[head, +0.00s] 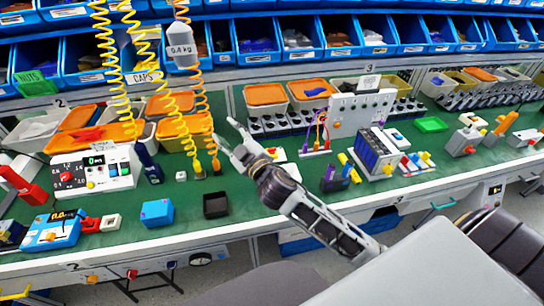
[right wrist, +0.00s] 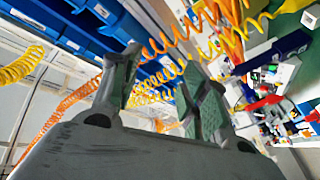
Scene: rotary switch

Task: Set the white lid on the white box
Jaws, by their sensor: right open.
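A small white open-topped box (head: 110,222) stands on the green bench top at the left, beside red parts. A tiny white piece (head: 181,176) lies farther back, below the yellow coiled cords; it may be the white lid, but it is too small to tell. My right gripper (head: 226,132) is raised over the bench, right of the orange coil and well apart from the box. In the right wrist view its two fingers (right wrist: 158,75) are spread with nothing between them. My left gripper is not in view.
A blue box (head: 157,212) and a black open box (head: 216,204) stand near the front edge. Coiled cords with a hanging tool (head: 181,45) are left of my gripper. A white meter unit (head: 95,168) stands behind the white box. Bare green bench lies right of the black box.

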